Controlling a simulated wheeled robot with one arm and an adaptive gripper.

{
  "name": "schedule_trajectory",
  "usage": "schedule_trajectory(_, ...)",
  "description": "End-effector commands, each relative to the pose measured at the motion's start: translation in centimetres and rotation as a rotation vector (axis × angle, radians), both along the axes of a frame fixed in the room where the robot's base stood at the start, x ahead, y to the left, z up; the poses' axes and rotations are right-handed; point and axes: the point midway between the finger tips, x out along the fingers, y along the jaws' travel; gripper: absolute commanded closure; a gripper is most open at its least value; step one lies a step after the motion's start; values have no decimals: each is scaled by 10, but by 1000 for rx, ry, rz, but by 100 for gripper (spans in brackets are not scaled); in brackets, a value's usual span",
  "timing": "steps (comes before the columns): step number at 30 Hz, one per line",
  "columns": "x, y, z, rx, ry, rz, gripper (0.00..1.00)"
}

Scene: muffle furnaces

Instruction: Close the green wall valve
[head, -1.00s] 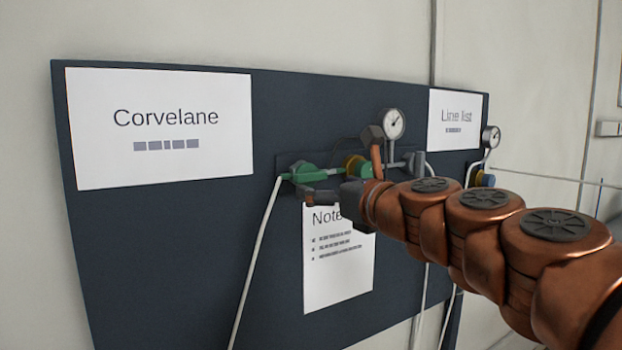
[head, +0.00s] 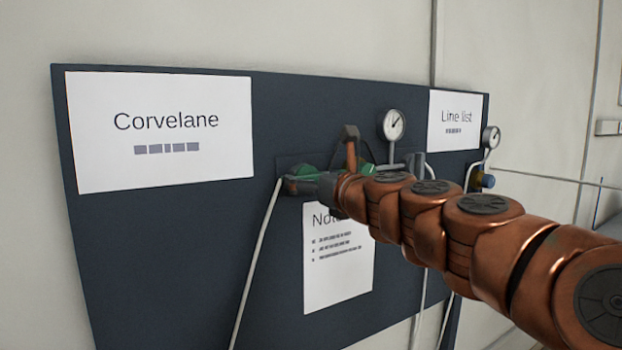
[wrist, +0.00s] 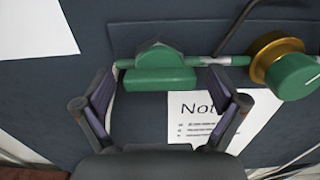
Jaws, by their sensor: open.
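The green wall valve (wrist: 160,58) fills the upper middle of the wrist view, on a horizontal green pipe. Its blocky green handle (wrist: 160,79) lies lengthwise along the pipe. In the head view the valve (head: 307,170) is partly covered by my gripper (head: 302,186). My gripper (wrist: 160,82) is open, one finger to the left of the handle and one to the right. Nothing is gripped, and I cannot tell whether either fingertip touches the handle.
A brass collar with a green knob (wrist: 294,75) sits right of the valve on the same line. The dark panel (head: 170,250) carries a note sheet (head: 340,265), a pressure gauge (head: 393,125) and a white hose (head: 253,265). A second gauge (head: 490,137) is farther right.

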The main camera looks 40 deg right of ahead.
Motion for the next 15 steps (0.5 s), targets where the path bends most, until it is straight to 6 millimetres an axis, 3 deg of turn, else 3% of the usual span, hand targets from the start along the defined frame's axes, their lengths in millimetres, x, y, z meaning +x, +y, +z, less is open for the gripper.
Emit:
schedule_trajectory(11, 4, 0, -1, 0, 1, 0, 4)
schedule_trajectory(15, 4, 0, -1, 0, 1, 0, 16)
